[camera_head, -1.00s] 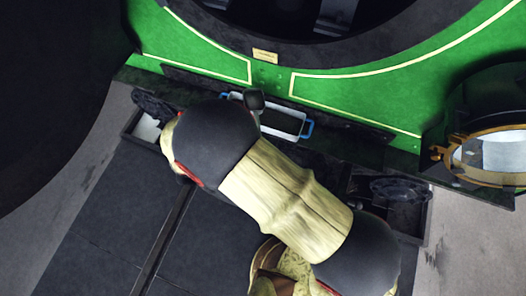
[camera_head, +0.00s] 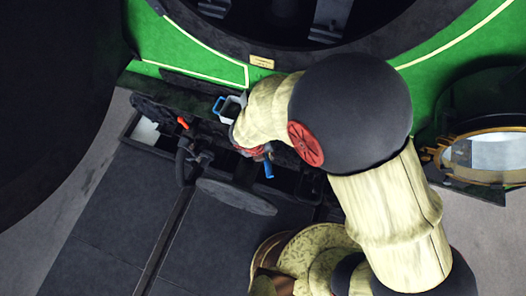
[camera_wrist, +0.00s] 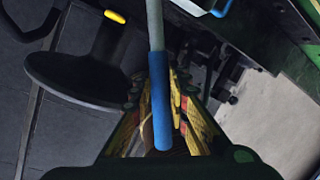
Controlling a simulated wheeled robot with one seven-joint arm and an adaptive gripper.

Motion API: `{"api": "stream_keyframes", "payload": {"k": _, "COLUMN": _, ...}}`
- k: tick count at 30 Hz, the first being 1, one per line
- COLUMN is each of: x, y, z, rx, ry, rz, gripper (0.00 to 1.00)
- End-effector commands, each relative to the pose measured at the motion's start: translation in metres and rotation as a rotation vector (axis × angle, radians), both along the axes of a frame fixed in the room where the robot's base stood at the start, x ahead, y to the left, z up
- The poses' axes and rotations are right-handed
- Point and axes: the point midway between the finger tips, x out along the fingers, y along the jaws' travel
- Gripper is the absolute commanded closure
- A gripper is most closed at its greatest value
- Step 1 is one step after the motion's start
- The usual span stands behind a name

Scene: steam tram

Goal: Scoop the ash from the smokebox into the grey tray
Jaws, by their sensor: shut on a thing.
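My gripper (camera_wrist: 165,110) is shut on the blue grip (camera_wrist: 160,95) of a tool with a grey shaft (camera_wrist: 155,25). In the head view the blue grip (camera_head: 268,170) shows just below my wrist; the tool's working end is out of view or hidden. The grey tray (camera_head: 232,110) has blue handles and sits on the ledge below the green front, largely hidden behind my arm. A corner of it with a blue handle (camera_wrist: 220,8) shows at the top of the wrist view. The round dark smokebox opening (camera_head: 285,15) is at the top; I cannot make out ash in it.
A dark round buffer disc (camera_head: 238,197) stands out in front of the beam, also left in the wrist view (camera_wrist: 75,70). An orange-tipped part (camera_head: 183,122) is left of the tray. A brass-rimmed lamp (camera_head: 490,155) is at right. Dark floor panels lie below.

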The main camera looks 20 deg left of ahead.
Motion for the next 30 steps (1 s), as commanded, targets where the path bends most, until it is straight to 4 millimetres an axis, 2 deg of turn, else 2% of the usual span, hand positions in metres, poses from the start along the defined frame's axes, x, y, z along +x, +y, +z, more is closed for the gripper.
{"api": "stream_keyframes", "payload": {"k": 7, "x": 0.002, "y": -0.004, "z": 0.0054, "rx": 0.084, "ry": 0.037, "rz": -0.007, "gripper": 1.0}}
{"api": "stream_keyframes", "payload": {"k": 30, "x": 0.007, "y": -0.0107, "z": 0.0053, "rx": 0.245, "ry": 0.111, "rz": -0.012, "gripper": 1.0}}
